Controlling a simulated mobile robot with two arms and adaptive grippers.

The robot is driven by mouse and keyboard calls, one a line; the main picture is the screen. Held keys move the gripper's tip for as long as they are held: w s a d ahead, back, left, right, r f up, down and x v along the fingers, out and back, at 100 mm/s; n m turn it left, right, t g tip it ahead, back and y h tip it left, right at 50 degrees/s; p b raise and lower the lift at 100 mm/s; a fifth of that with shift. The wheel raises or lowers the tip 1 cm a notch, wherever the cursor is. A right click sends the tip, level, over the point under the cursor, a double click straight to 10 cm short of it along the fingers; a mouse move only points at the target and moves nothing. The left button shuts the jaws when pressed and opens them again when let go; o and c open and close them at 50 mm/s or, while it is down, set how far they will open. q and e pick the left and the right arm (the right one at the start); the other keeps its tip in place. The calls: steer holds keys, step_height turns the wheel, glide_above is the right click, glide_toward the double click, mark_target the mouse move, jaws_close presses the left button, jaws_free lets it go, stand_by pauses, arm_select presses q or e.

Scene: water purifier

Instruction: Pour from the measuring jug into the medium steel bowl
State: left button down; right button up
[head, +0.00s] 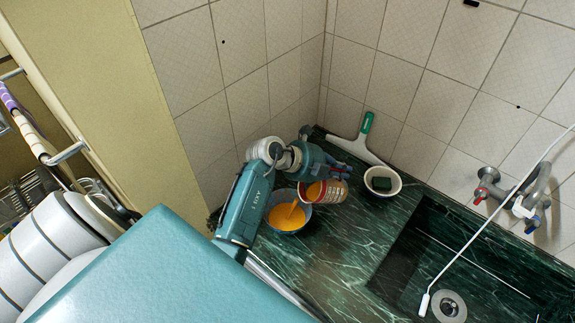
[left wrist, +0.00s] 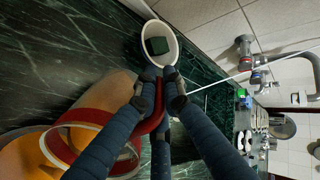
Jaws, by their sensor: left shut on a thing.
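The measuring jug (head: 337,191), with a red rim and printed side, is tilted toward the left over the steel bowl in the head view. Orange liquid shows at its mouth and a stream runs down into the bowl. The bowl (head: 290,231) stands on the counter, bluish at the rim, with orange liquid inside. My left gripper (head: 343,171) is shut on the jug's handle side. In the left wrist view the fingers (left wrist: 158,90) close around the red handle, and the jug (left wrist: 105,105) is at the left. My right gripper is not in view.
A white bowl with a dark green sponge (head: 382,184) stands right of the jug. A squeegee (head: 360,140) leans at the wall. The dark green marble counter (head: 335,260) has a sink (head: 448,305) and taps (head: 515,195) at the right. Tiled walls close the corner.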

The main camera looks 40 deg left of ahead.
arm_select(q)
steer(key=shift+s+a+r, duration=0.2)
steer(key=shift+a, duration=0.05)
steer(key=shift+r, duration=0.1)
steer(key=shift+d+t, duration=0.15)
steer(key=shift+t, duration=0.15)
steer(key=shift+r, duration=0.1)
steer(key=shift+s+a+r+h, duration=0.2)
steer(key=shift+a+h, duration=0.1)
steer(key=shift+a, duration=0.05)
steer(key=shift+d, duration=0.1)
steer(key=shift+w+d+b, duration=0.1)
steer(key=shift+d+b, duration=0.05)
steer(key=shift+b, duration=0.2)
steer(key=shift+r, duration=0.1)
